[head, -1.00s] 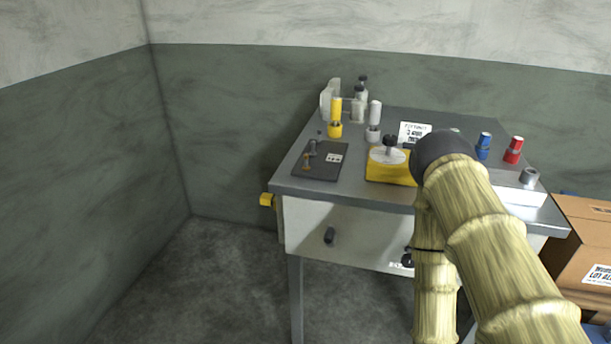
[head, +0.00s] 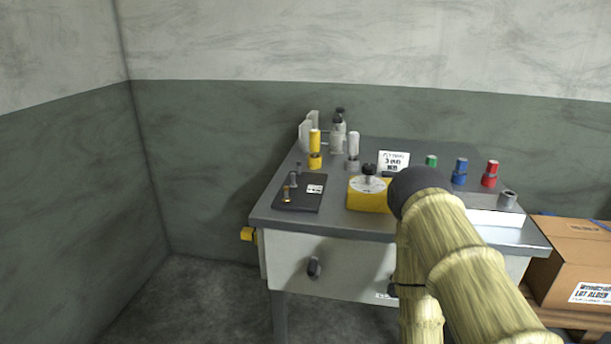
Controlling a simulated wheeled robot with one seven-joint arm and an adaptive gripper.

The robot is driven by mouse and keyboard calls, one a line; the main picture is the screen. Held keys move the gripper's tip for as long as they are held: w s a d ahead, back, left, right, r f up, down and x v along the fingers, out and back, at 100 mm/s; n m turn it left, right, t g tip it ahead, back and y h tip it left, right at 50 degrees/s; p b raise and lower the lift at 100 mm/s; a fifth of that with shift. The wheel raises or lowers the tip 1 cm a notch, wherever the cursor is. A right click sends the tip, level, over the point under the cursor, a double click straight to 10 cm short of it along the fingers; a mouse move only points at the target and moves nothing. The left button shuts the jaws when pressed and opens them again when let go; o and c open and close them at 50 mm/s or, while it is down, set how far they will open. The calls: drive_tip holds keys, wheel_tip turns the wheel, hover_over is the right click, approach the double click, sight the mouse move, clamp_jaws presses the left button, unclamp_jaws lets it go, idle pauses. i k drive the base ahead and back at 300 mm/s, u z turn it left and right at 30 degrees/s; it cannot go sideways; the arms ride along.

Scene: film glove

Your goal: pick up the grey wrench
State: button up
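No thing in the head view is clearly a wrench. A black mat (head: 307,200) lies on the left of the grey workbench top (head: 262,212). On it are a small grey tool-like piece (head: 294,179) and a small brass-coloured piece (head: 286,194). Both are too small to tell whether either is the wrench. My bamboo-patterned arm with a dark rounded joint rises in front of the bench's right part and hides some of the top. My gripper does not show.
A yellow block with a dark knob (head: 368,195) stands right of the mat. Yellow (head: 315,150), green (head: 431,162), blue (head: 459,171) and red (head: 489,174) items stand on the bench. A cardboard box (head: 579,260) is at right. Open floor (head: 190,310) lies left.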

sight(353, 136)
drive_tip(key=k, duration=1.05)
drive_tip(key=u, duration=0.95)
drive_tip(key=i, duration=0.85)
drive_tip(key=z, duration=0.45)
drive_tip(key=i, duration=0.7)
drive_tip(key=z, duration=0.55)
